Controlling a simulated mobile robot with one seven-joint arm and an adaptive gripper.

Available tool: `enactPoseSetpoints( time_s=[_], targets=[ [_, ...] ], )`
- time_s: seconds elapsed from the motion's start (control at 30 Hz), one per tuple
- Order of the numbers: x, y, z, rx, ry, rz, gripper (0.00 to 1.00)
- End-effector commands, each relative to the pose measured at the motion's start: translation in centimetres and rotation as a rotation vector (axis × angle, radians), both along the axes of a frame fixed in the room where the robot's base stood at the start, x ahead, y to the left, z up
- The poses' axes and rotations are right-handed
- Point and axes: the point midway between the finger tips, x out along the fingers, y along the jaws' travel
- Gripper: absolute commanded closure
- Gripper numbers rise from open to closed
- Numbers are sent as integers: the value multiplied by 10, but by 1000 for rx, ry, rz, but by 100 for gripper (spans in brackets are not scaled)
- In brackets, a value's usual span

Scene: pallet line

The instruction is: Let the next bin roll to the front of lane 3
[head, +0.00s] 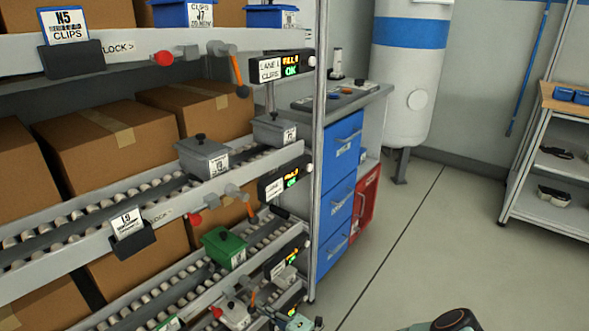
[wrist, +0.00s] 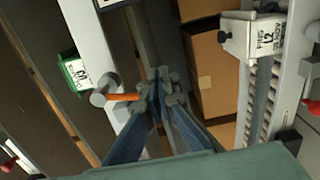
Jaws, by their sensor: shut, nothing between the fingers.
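In the wrist view my gripper (wrist: 160,88) is shut and empty. Its fingertips are just right of an orange lever (wrist: 123,97) on a grey pivot; I cannot tell whether they touch it. A green bin (wrist: 75,72) with a white label is left of the lever. An orange lever (head: 252,298) shows at the bottom. The lane numbers are too small to read surely, so I cannot tell which is lane 3.
Grey bins (head: 203,157) stand on the lane above. Lane displays (head: 280,67) and red knobs (head: 163,58) stick out from the rack. Cardboard boxes (head: 110,135) fill the rack behind. A blue drawer cabinet (head: 340,190) stands beyond the rack. The floor (head: 430,230) to the right is clear.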

Motion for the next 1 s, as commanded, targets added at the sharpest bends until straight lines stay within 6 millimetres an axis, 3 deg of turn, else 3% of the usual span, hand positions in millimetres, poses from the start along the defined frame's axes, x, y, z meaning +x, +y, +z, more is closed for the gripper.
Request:
enactPoseSetpoints(
  time_s=[0.37, 1.0],
  targets=[
    [-9, 3, 0, 0, 0, 0, 100],
    [-33, -41, 0, -1, 1, -1, 100]
  ],
)
